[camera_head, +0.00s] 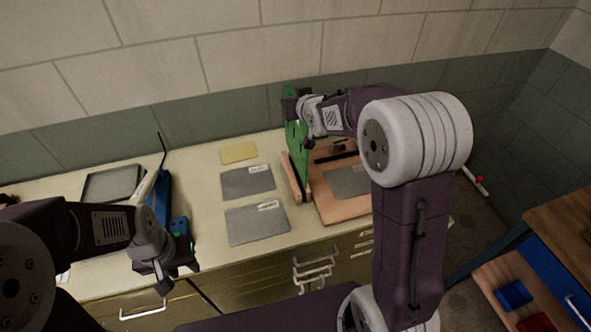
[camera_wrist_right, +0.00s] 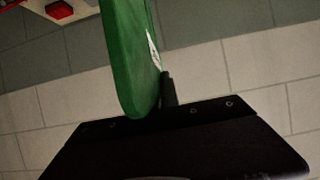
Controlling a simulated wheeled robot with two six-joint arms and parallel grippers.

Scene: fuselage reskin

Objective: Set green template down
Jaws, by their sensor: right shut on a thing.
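The green template (camera_head: 297,152) is a long, flat green piece. It hangs steeply over the counter, beside the wooden board. My right gripper (camera_head: 292,108) is shut on its upper part, near the back wall. In the right wrist view the green template (camera_wrist_right: 130,60) rises from the dark gripper body, with a small white label on its edge. The arm partly hides the grip, and I cannot tell whether its lower end touches anything. My left gripper (camera_head: 178,276) is open and empty at the counter's front left.
Grey metal sheets (camera_head: 257,223) and a yellow sheet (camera_head: 239,152) lie mid-counter. A wooden board (camera_head: 325,208) with a grey plate (camera_head: 347,182) lies right of them. A blue tool (camera_head: 162,195) and a grey tray (camera_head: 112,182) are at left. A wooden table (camera_head: 560,220) stands at far right.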

